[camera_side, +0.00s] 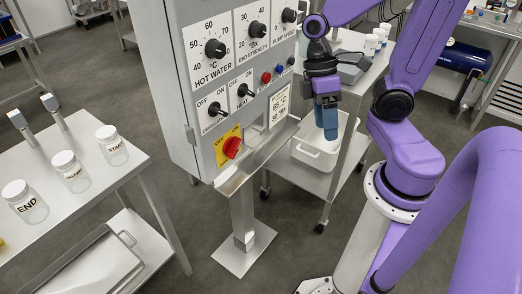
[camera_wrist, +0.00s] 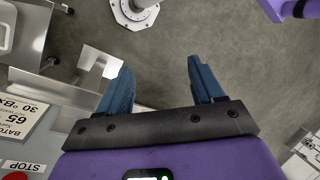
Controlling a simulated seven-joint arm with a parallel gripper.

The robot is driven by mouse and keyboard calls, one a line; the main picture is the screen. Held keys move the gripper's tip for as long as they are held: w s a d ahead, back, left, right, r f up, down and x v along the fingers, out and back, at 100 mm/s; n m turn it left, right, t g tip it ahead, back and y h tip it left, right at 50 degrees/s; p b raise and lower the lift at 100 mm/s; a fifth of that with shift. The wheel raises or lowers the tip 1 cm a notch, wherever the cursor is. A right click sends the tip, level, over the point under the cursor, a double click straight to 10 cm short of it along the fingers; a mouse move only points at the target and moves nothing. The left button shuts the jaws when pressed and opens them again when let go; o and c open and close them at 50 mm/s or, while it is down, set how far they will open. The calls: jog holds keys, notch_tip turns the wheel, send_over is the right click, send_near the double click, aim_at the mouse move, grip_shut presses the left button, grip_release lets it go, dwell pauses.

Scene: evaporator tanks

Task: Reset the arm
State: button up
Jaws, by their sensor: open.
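My gripper (camera_side: 327,118) hangs with its blue fingers pointing down, just right of the control panel's lower part. In the wrist view my gripper (camera_wrist: 160,85) is open, with its two blue fingers apart and only bare floor between them. It holds nothing. The purple arm is bent, with its links raised at the right of the side view. The grey control panel (camera_side: 180,90) carries black knobs, switches and a red rotary switch (camera_side: 232,147) on a yellow plate. In the side view the fingers overlap in line, so their gap is hidden there.
A steel table (camera_side: 135,160) at left holds labelled jars, one marked END (camera_side: 26,202). A cart with a white tub (camera_side: 318,152) stands behind my gripper. The panel's steel ledge (camera_side: 262,155) and post are close at its left. A blue cylinder (camera_side: 458,57) lies under the back-right bench.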

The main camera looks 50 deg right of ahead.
jog(key=s+a+n+t+h, duration=0.1)
jog(key=s+a+n+t, duration=0.2)
jog(key=a+n, duration=0.1)
jog(key=shift+s+a+r+t, duration=0.3)
jog(key=shift+s+a, duration=0.1)
jog(key=shift+a, duration=0.15)
dwell(1.6)
